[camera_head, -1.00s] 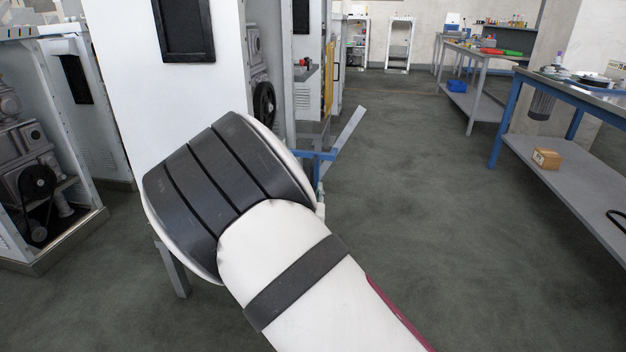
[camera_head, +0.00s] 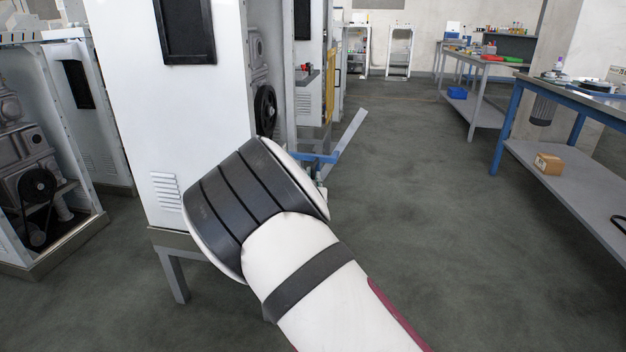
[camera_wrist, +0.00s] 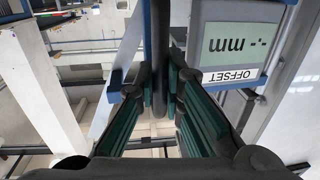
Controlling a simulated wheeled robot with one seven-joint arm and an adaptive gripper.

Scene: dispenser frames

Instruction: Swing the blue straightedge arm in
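The straightedge arm shows in the head view as a pale grey-blue bar (camera_head: 346,142), sticking out slantwise beside the white cabinet. A blue bracket (camera_head: 318,158) sits at its lower end. In the wrist view a dark grey upright rod (camera_wrist: 159,50) stands between the two green-padded fingers of my gripper (camera_wrist: 160,80). The fingertips are very near the rod on both sides; I cannot tell if they press on it. In the head view my own arm hides the gripper.
A grey readout (camera_wrist: 236,45) marked OFFSET is close to the right finger in the wrist view. The white cabinet (camera_head: 190,110) stands left of my arm. A blue-legged bench (camera_head: 505,125) is at right, with open floor (camera_head: 420,200) between.

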